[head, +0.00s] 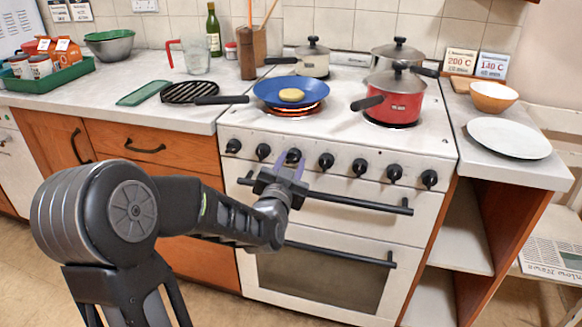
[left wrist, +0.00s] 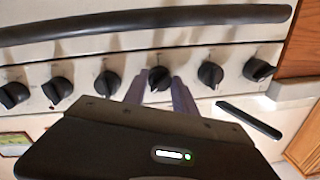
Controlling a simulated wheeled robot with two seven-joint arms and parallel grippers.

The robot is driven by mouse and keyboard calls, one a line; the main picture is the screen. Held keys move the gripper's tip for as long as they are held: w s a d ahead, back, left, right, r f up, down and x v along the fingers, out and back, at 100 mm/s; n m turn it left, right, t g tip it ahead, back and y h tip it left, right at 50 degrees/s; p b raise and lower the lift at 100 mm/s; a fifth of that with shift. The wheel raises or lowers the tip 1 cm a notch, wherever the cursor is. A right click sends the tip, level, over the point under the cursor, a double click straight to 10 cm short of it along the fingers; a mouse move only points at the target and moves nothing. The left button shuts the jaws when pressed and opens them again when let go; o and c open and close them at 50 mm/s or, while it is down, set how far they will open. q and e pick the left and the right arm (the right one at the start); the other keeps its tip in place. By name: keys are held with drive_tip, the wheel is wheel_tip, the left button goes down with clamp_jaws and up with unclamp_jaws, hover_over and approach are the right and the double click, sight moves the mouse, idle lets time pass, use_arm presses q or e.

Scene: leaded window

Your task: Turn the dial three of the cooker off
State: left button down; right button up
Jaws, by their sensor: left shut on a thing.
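The cooker (head: 345,143) is white, with a row of several black dials along its front panel. The third dial from the left (head: 293,155) is between the purple-grey fingers of my left gripper (head: 290,164), which is shut on it. In the left wrist view, which is turned over, the same dial (left wrist: 159,77) shows between the fingertips (left wrist: 158,88). Its pointer angle is hard to tell. A ring glows red-orange (head: 290,111) under the blue frying pan (head: 313,89). My right gripper is not in view.
The upper oven handle (head: 360,204) runs just below the dials, close to my left gripper. The neighbouring dials (head: 263,151) (head: 326,161) stand close on both sides. A red pot (head: 398,100) and other pots sit on the hob. The frying pan's handle (head: 222,100) reaches over the left worktop.

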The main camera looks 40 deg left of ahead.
use_arm(q)
drive_tip(key=n+b, duration=0.3)
drive_tip(key=n, duration=0.1)
drive_tip(key=shift+f+b, duration=0.2)
drive_tip(key=shift+b, duration=0.2)
drive_tip(key=n+b, duration=0.3)
drive_tip(key=shift+n, duration=0.3)
drive_tip(key=shift+r+n+h+b, duration=0.25)
drive_tip(key=shift+n+h+b, duration=0.15)
drive_tip(key=shift+n+b, duration=0.75)
drive_tip(key=c, duration=1)
unclamp_jaws()
drive_tip(key=p+v, duration=0.2)
drive_tip(key=v, duration=0.5)
drive_tip(key=shift+s+d, duration=0.2)
drive_tip(key=shift+s, duration=0.15)
